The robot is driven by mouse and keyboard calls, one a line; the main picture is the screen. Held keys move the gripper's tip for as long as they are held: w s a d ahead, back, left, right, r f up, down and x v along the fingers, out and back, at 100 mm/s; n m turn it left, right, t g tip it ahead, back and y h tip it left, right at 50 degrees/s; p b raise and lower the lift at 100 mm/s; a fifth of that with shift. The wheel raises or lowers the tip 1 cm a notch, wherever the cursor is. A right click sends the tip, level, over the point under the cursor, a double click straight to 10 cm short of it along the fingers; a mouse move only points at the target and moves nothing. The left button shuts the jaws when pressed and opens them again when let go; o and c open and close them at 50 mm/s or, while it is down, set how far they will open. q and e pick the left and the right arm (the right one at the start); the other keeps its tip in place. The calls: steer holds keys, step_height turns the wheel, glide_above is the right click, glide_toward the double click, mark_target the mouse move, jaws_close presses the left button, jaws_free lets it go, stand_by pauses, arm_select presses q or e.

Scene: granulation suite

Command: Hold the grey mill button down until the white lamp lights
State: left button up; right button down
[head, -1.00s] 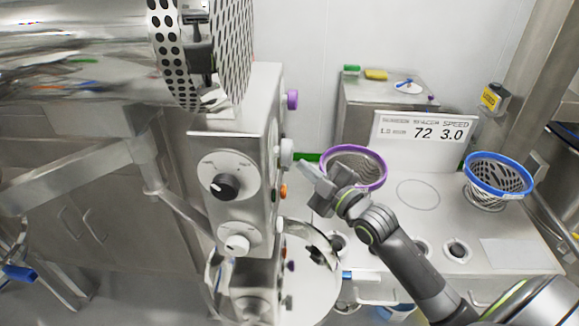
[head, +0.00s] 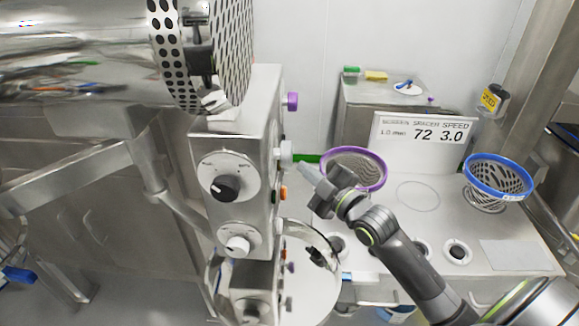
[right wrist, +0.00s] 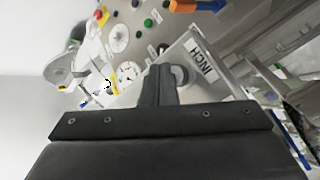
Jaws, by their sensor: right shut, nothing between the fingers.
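The mill's grey button (head: 286,154) sticks out from the right side of the steel control housing (head: 236,135) in the head view. In the right wrist view a round grey button (right wrist: 181,76) shows beside a plate marked INCH (right wrist: 200,66), partly hidden by my fingers. My right gripper (head: 303,169) is shut and empty, its tip just right of and slightly below the button in the head view. Its fingers (right wrist: 156,82) also show in the right wrist view. I cannot tell whether they touch the button. I cannot make out a white lamp for certain. My left gripper is out of view.
A purple knob (head: 292,101) sits above the grey button, and an orange one (head: 284,193) below it. A purple-rimmed basket (head: 382,176) stands behind my right gripper. A blue-rimmed basket (head: 499,160) and a display board (head: 423,140) are farther right on the bench.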

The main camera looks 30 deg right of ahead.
steer(key=shift+w+a, duration=0.1)
steer(key=shift+a, duration=0.1)
stand_by(0.7)
steer(key=shift+w+a, duration=0.15)
steer(key=shift+a, duration=0.05)
